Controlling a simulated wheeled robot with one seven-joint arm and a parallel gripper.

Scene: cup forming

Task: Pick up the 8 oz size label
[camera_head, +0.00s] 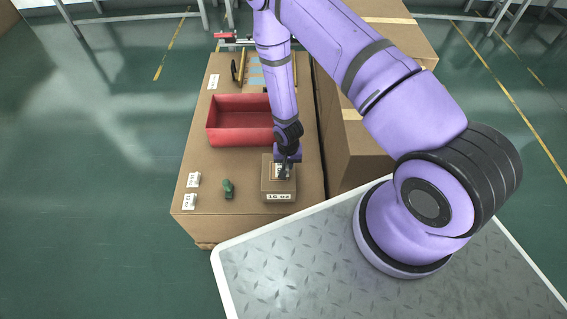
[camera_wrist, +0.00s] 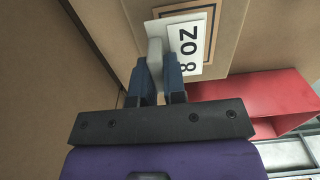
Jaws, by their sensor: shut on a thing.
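The 8 oz size label (camera_wrist: 188,45) is a white card with black print, seen in the wrist view just past my fingertips. My gripper (camera_wrist: 157,68) is shut on a small grey tab at the label's edge. In the head view my gripper (camera_head: 284,172) points down over a brown box (camera_head: 266,187) whose front carries a 16 oz label (camera_head: 279,197). The 8 oz label is mostly hidden there behind my gripper. I cannot tell whether it touches the box top.
A red bin (camera_head: 225,133) stands behind the box on the brown table (camera_head: 220,222). Two white labels, one here (camera_head: 193,180) and one nearer (camera_head: 189,201), and a green object (camera_head: 228,188) are to the left. Large cartons (camera_head: 358,150) stand close on the right.

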